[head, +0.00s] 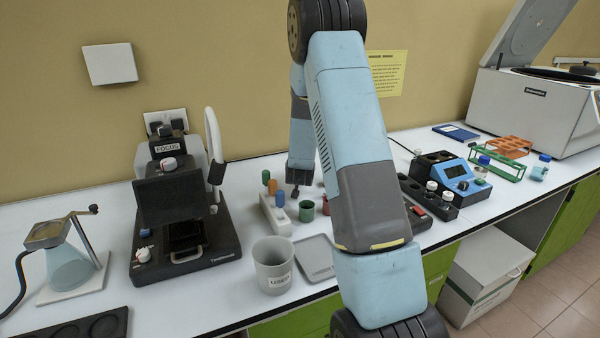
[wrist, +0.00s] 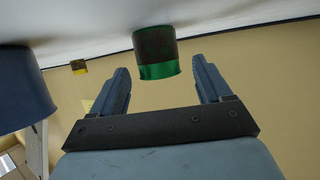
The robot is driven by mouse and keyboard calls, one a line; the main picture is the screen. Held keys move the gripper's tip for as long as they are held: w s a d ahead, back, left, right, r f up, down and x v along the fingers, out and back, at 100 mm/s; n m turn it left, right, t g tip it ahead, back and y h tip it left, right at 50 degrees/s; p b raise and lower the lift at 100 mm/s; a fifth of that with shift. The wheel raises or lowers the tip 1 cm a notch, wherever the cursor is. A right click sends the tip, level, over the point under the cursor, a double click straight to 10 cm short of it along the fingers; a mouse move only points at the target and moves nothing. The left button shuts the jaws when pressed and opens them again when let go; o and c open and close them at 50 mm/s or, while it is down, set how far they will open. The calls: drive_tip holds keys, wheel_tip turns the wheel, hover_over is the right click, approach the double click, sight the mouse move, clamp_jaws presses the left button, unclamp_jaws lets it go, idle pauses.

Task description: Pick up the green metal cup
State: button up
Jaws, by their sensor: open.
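The green metal cup (head: 307,211) stands on the white bench, left of my arm's grey and blue link in the head view. In the wrist view, where the bench appears at the top, the green cup (wrist: 156,70) hangs upside down in the picture with a bright green rim and a darker body. My gripper (wrist: 160,77) is open, with its two blue fingers pointing toward the cup and set to either side of it. I cannot tell whether the cup is fully between the fingertips.
A rack with coloured stoppers (head: 275,214) stands just left of the cup. A grey bin (head: 273,266) and flat tray (head: 315,258) are in front. A red cup (head: 326,205) is partly hidden by my arm. A dark blue object (wrist: 22,88) is at the wrist view's left.

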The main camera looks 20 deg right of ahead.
drive_tip(key=c, duration=1.1)
drive_tip(key=shift+r, duration=0.1)
drive_tip(key=shift+c, duration=0.2)
